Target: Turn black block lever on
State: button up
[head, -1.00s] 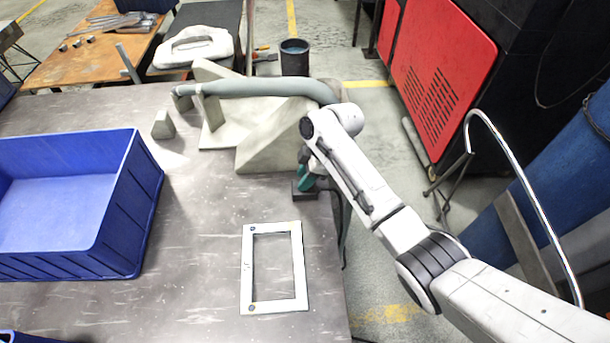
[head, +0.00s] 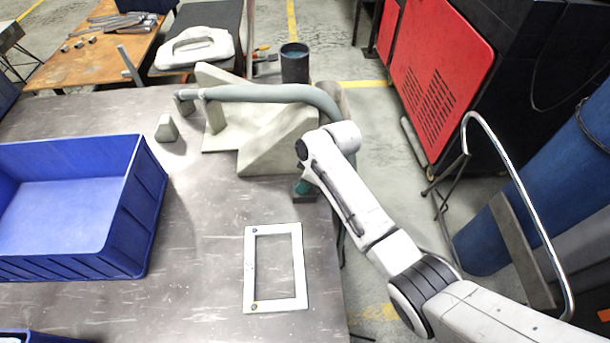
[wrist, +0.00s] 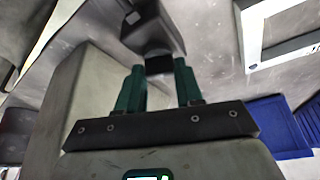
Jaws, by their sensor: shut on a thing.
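The black block (head: 304,197) stands on the grey table near its right edge and is mostly hidden behind my arm in the head view. In the wrist view the block (wrist: 150,30) is ahead of my gripper, and its dark lever (wrist: 158,64) sits between the tips of my green fingers. My gripper (wrist: 159,72) is shut on the lever. In the head view only a bit of the green fingers (head: 302,187) shows, just above the block. I cannot tell the lever's exact angle.
A white rectangular frame (head: 251,270) lies on the table in front of the block. A grey wedge bracket (head: 275,145) with a grey pipe (head: 260,93) stands behind it. A blue crate (head: 120,215) is at left. Table between crate and frame is clear.

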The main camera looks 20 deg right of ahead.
jog(key=m+p, duration=0.1)
jog(key=m, duration=0.1)
jog(key=m+h, duration=0.1)
jog(key=shift+s+a+r+m+t+p, duration=0.1)
jog(key=shift+a+m+t+p, duration=0.05)
jog(key=shift+m+t+p, duration=0.25)
jog(key=m+h+p, duration=0.1)
jog(key=m, duration=0.2)
jog(key=shift+t, duration=0.3)
jog(key=m+h, duration=0.1)
jog(key=m, duration=0.2)
jog(key=shift+a, duration=0.1)
jog(key=shift+m+h+b, duration=0.35)
jog(key=shift+m+h, duration=0.45)
jog(key=shift+m, duration=0.9)
jog(key=o, duration=1.1)
jog(key=shift+c, duration=0.2)
jog(key=shift+a, duration=0.1)
jog(key=v, duration=1)
jog(key=shift+r, duration=0.3)
